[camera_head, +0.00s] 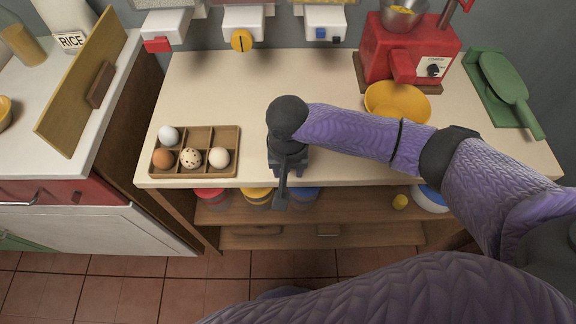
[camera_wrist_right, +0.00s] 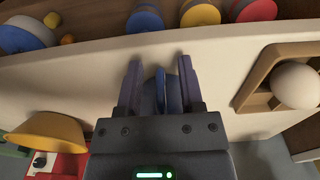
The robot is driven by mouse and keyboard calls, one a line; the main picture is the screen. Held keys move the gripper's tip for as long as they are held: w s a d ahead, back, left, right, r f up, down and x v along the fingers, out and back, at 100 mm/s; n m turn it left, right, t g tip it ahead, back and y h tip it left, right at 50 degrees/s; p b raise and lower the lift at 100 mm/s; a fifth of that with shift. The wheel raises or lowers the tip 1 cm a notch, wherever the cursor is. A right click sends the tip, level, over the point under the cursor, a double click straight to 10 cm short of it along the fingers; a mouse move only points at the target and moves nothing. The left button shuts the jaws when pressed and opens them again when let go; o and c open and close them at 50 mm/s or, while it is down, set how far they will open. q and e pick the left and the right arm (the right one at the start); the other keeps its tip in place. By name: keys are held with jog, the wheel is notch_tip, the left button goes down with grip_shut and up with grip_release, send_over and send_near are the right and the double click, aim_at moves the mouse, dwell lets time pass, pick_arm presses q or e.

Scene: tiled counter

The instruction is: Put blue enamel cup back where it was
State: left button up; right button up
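My right gripper (camera_head: 288,174) points down over the front part of the counter, just right of the egg tray. In the right wrist view its two fingers (camera_wrist_right: 160,66) stand apart. A narrow blue piece (camera_wrist_right: 151,97), which looks like part of the blue enamel cup, shows between them. I cannot tell whether the fingers press on it. The rest of the cup is hidden by the gripper and is not clearly seen in the head view. My left gripper is not in view.
A wooden egg tray (camera_head: 205,130) sits left of the gripper. A yellow bowl (camera_head: 397,101), a red machine (camera_head: 408,55) and a green board (camera_head: 490,100) stand right. Jars with red, yellow and blue lids are on the shelf below. The counter's middle back (camera_head: 270,75) is clear.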

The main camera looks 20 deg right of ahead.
jog(key=shift+r, duration=0.15)
pick_arm(q)
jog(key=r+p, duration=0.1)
jog(key=p, duration=0.1)
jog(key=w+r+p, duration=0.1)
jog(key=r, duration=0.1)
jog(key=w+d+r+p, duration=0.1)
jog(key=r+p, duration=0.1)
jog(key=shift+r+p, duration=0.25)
jog(key=shift+p, duration=0.1)
pick_arm(e)
notch_tip(320, 180, up, 12)
jog(key=shift+s, duration=0.2)
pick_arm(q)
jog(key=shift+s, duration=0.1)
pick_arm(e)
jog(key=shift+a, duration=0.1)
